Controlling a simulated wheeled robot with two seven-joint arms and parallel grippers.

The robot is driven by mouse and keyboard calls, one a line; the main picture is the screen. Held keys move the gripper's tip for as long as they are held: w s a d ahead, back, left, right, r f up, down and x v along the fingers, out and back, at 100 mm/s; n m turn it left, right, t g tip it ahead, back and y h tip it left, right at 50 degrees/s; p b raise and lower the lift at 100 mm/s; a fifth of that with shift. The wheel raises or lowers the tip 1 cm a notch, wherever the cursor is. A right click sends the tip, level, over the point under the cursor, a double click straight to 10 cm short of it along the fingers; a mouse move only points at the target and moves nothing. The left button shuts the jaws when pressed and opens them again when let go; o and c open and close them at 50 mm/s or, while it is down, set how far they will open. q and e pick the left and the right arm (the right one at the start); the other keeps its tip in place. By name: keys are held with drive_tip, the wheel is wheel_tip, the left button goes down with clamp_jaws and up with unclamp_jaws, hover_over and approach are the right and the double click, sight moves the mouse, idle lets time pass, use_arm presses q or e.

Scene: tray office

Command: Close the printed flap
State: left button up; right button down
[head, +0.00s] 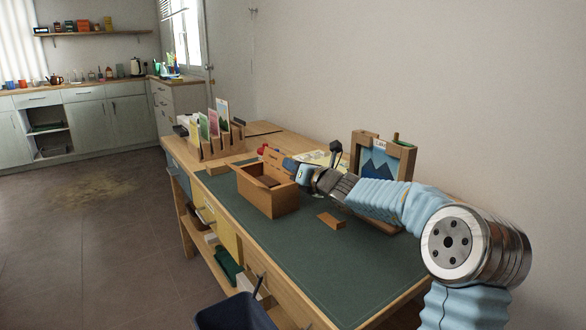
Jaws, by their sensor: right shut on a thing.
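An open wooden box (268,203) stands on the green mat of the workbench. An upright wooden panel (273,155) at its back looks like the flap; any print on it is too small to make out. My right arm reaches in from the right above the bench. My right gripper (288,164) is at the panel's right side and shut on it, though the fingertips are small and partly hidden. My left gripper is out of view.
A small wooden block (331,220) lies on the green mat (340,270) right of the box. A framed lake picture (377,168) stands behind my arm. A card rack (222,142) stands at the far left end. The mat's front is clear. A dark bin (235,312) is below.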

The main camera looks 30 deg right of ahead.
drive_tip(key=n+b, duration=0.2)
drive_tip(key=b, duration=0.1)
drive_tip(key=shift+a+f+n, duration=0.15)
drive_tip(key=shift+a+n, duration=0.15)
drive_tip(key=shift+n, duration=0.1)
drive_tip(key=n+b, duration=0.2)
drive_tip(key=shift+s+a+b, duration=0.1)
drive_tip(key=shift+a+b, duration=0.2)
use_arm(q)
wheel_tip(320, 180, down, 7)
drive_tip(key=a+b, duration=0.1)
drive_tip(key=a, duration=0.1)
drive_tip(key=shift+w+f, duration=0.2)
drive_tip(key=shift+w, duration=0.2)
use_arm(e)
drive_tip(key=shift+a+r+n, duration=0.15)
drive_tip(key=shift+r+n, duration=0.05)
drive_tip(key=shift+n, duration=0.6)
drive_tip(key=c, duration=1.3)
unclamp_jaws()
drive_tip(key=shift+c, duration=0.2)
drive_tip(key=shift+s, duration=0.15)
